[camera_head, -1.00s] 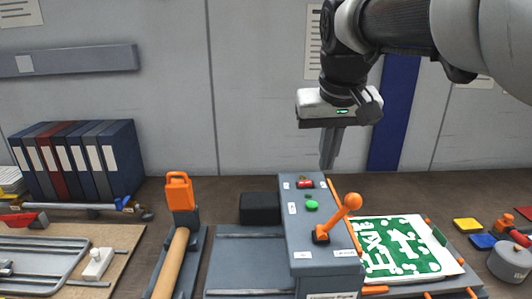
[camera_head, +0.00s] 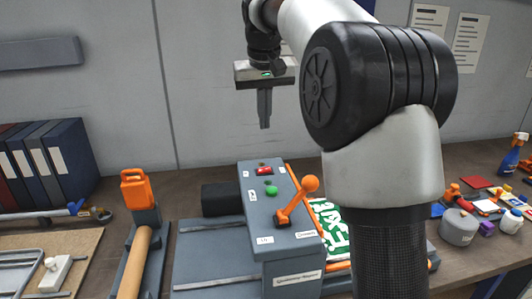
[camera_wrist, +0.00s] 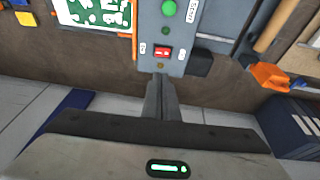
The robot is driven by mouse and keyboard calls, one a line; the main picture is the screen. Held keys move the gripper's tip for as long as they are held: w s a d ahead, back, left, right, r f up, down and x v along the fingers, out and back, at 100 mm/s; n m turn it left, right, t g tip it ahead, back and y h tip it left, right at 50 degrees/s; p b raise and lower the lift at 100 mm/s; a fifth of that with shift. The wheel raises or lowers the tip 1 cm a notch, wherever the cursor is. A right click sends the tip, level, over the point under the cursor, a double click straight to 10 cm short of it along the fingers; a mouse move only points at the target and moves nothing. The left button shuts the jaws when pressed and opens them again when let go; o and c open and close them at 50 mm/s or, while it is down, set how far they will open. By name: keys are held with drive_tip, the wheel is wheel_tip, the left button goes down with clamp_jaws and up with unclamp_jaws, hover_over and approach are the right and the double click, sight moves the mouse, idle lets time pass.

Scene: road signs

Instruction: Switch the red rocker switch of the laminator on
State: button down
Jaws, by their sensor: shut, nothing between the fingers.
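The laminator (camera_head: 256,222) is a grey box on the workbench, with an orange-knobbed lever (camera_head: 299,196) and a green button (camera_head: 271,190) on its top. Its red rocker switch (camera_head: 264,171) sits near the far end of the top, and it also shows in the wrist view (camera_wrist: 163,52). Small white labels flank it. My gripper (camera_head: 265,126) points down above the far end of the laminator, shut and empty, apart from the switch. In the wrist view the fingertips (camera_wrist: 160,78) appear just short of the switch. I cannot tell the switch's position for certain.
A green-and-white sign (camera_head: 331,228) lies right of the laminator, partly hidden by my arm. A black block (camera_head: 221,199) sits beside the laminator. Binders (camera_head: 45,165) stand far left; a spray bottle (camera_head: 512,155) stands far right.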

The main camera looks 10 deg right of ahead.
drive_tip(key=b, duration=0.2)
approach(267, 168)
drive_tip(key=x, duration=0.5)
drive_tip(key=shift+w, duration=0.2)
drive_tip(key=shift+f, duration=0.5)
